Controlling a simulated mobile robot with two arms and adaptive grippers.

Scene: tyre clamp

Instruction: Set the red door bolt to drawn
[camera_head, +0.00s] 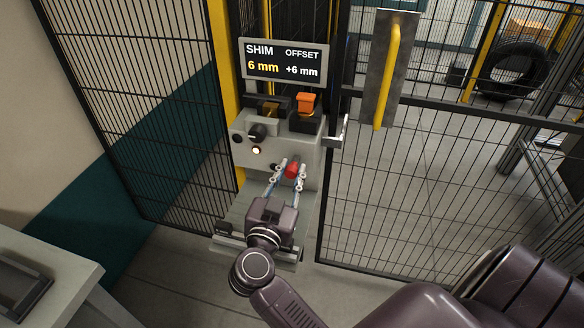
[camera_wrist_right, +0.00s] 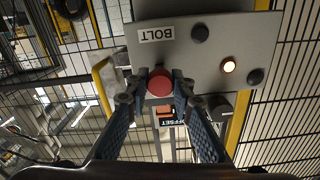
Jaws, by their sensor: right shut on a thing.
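The red door bolt (camera_head: 291,168) is a round red knob on the front of the grey control box (camera_head: 308,174). In the right wrist view the red knob (camera_wrist_right: 160,82) sits beside a label reading BOLT (camera_wrist_right: 157,34). My right gripper (camera_head: 290,172) reaches up to it from below, with one finger on each side, shut on the knob. In the right wrist view the fingertips of my right gripper (camera_wrist_right: 158,92) flank the knob. The bolt's shaft is hidden behind the knob. My left gripper is not in view.
A display (camera_head: 286,62) reads SHIM 6 mm, OFFSET +6 mm. Below it are an orange switch (camera_head: 306,103), a black knob (camera_head: 257,132) and a lit button (camera_head: 257,150). Mesh fencing surrounds the box.

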